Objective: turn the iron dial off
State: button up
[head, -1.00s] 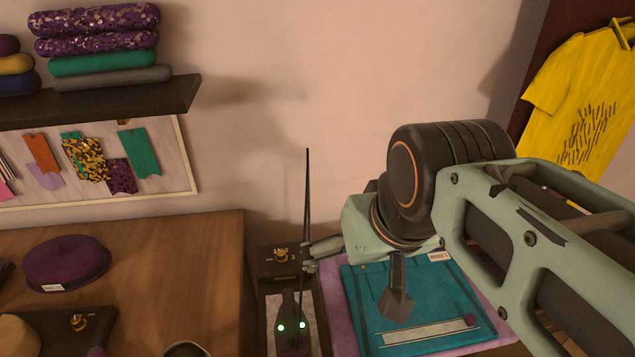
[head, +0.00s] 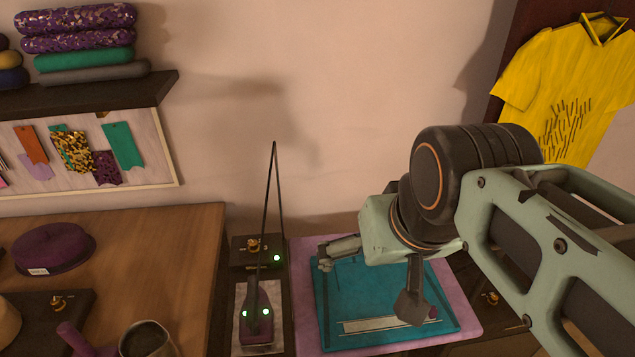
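The iron (head: 257,318) is dark purple, with two green lights, and stands on a pale plate in the head view. A thin dark cord loops up from it. Behind it is a dark box (head: 238,263) with a small brass dial (head: 253,246) on top and a lit green light (head: 277,258) at its right. My gripper (head: 325,257) is to the right of the box, above the edge of the teal cloth, apart from the dial. Its fingers point left and look empty. They are too small and foreshortened to tell their opening.
The teal cloth (head: 385,292) lies on a pink mat (head: 468,318) below my arm. Another brass knob (head: 490,298) is at the right and one (head: 58,303) at the left. A metal cup (head: 147,340) and a purple hat (head: 50,247) are on the left.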

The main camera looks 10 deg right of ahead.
aim_at(253, 244)
jog(key=u, duration=0.65)
jog(key=i+z, duration=0.15)
jog(key=z, duration=0.2)
jog(key=i+z, duration=0.1)
jog(key=z, duration=0.25)
jog(key=i+z, duration=0.15)
jog(key=z, duration=0.2)
jog(key=k+j+z, duration=0.3)
jog(key=i+l, duration=0.2)
jog(key=l, duration=0.2)
jog(key=i+j+u, duration=0.1)
jog(key=i+j, duration=0.05)
jog(key=j, duration=0.05)
